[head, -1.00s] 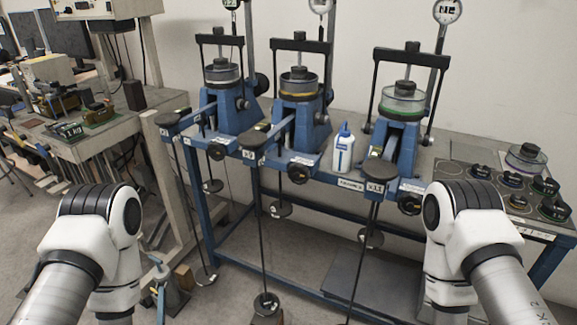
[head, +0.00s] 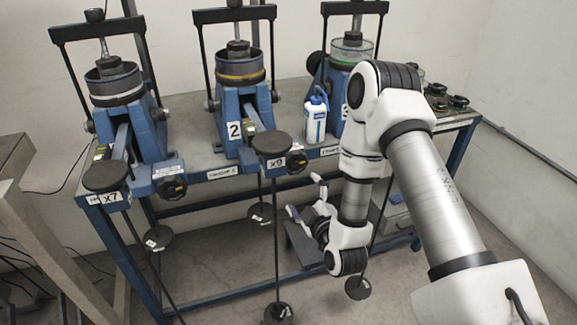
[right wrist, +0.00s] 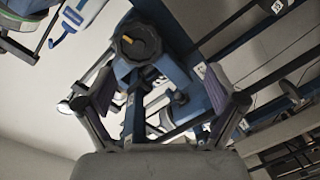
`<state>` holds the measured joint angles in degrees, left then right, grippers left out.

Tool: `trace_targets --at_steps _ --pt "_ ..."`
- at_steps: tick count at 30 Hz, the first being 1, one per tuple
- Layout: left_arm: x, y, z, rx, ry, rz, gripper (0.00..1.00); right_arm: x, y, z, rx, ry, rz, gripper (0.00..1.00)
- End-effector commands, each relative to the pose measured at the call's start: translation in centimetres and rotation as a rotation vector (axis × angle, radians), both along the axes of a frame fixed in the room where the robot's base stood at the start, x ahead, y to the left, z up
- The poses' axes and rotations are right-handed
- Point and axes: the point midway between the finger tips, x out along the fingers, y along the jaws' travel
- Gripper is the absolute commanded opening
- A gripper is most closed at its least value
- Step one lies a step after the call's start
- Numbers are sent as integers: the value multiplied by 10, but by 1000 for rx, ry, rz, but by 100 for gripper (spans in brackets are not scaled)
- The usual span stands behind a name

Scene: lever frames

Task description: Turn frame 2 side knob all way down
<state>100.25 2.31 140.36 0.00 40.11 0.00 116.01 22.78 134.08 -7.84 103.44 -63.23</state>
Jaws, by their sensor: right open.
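Frame 2 (head: 231,128) is the blue lever frame in the middle, with a white "2" plate and a yellow-ringed ring on top. A black knob (head: 297,161) sits at its front right, beside the "x9" weight hanger (head: 271,144). Smaller dark knobs show on its sides, one at the right (head: 275,96). My right gripper (head: 306,196) is open and empty, below the front knob and apart from it. In the right wrist view, a black knob with a yellow mark (right wrist: 138,43) lies beyond my open fingertips (right wrist: 160,88). My left gripper is out of view.
A white and blue bottle (head: 316,118) stands on the bench right of frame 2. Another frame (head: 140,125) stands at left; the third is partly hidden by my right arm. Rods with disc weights (head: 277,312) hang below the bench front.

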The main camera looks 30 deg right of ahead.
Motion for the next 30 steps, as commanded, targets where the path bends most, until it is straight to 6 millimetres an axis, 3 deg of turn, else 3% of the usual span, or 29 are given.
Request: trace_targets --at_steps 4,8,25,30 --pt "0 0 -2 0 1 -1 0 6 -11 21 -76 -77 -25 94" --pt "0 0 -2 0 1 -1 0 18 -13 21 -77 -78 -24 94" --pt "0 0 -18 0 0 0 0 100 -32 18 -73 -75 -23 94" --pt "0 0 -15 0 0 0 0 97 -32 19 -72 -70 -22 34"
